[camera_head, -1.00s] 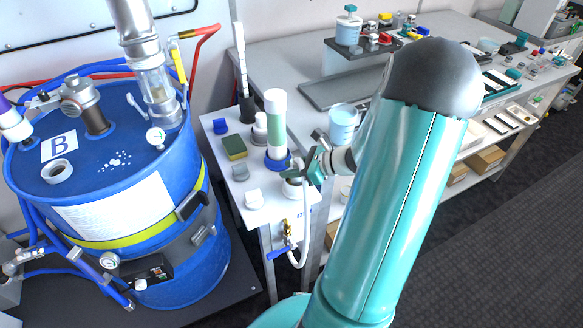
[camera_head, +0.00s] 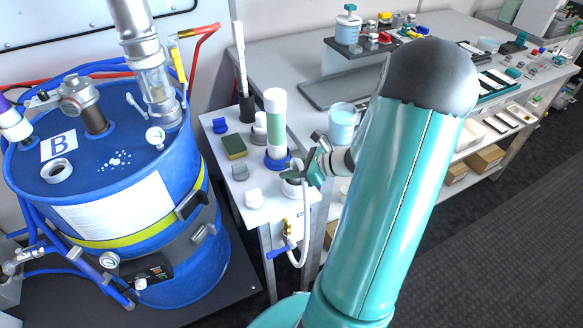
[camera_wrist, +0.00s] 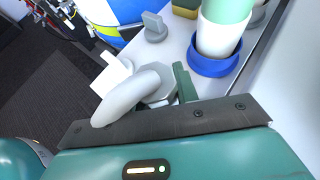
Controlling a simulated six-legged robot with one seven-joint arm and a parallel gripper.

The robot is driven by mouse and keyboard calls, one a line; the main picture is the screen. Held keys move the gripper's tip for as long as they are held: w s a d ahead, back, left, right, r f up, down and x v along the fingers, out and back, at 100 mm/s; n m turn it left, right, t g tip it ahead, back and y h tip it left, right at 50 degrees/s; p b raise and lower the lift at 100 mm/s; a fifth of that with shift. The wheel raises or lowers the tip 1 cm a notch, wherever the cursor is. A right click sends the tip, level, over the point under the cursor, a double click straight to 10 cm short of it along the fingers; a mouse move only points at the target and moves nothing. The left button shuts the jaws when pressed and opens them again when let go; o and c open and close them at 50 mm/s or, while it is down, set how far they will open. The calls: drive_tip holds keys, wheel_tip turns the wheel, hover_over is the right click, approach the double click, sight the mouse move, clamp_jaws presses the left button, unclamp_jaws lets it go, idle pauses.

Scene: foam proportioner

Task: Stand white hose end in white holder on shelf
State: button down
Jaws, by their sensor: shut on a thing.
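The white hose (camera_head: 304,215) rises from the valve at the shelf's front to my gripper (camera_head: 311,174). My gripper is shut on the hose near its upper end, just above the front right corner of the small white shelf (camera_head: 225,178). In the wrist view the hose (camera_wrist: 128,97) bends beside a green finger (camera_wrist: 184,84). A pale round fitting (camera_wrist: 160,92) sits under the bend. The white holder (camera_head: 291,190) appears right below my gripper and is partly covered. I cannot tell whether the hose end is inside it or just above it.
A green-and-white cylinder in a blue base (camera_head: 278,160) stands close behind my gripper. The blue drum (camera_head: 125,215) is further left. A blue-handled valve (camera_head: 280,250) hangs below the shelf front.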

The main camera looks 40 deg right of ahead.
drive_tip(key=shift+f, duration=0.2)
drive_tip(key=c, duration=1.3)
unclamp_jaws()
drive_tip(key=shift+c, duration=0.2)
drive_tip(key=shift+s, duration=0.1)
drive_tip(key=v, duration=1)
drive_tip(key=shift+s+d+r, duration=0.2)
drive_tip(key=shift+s, duration=0.1)
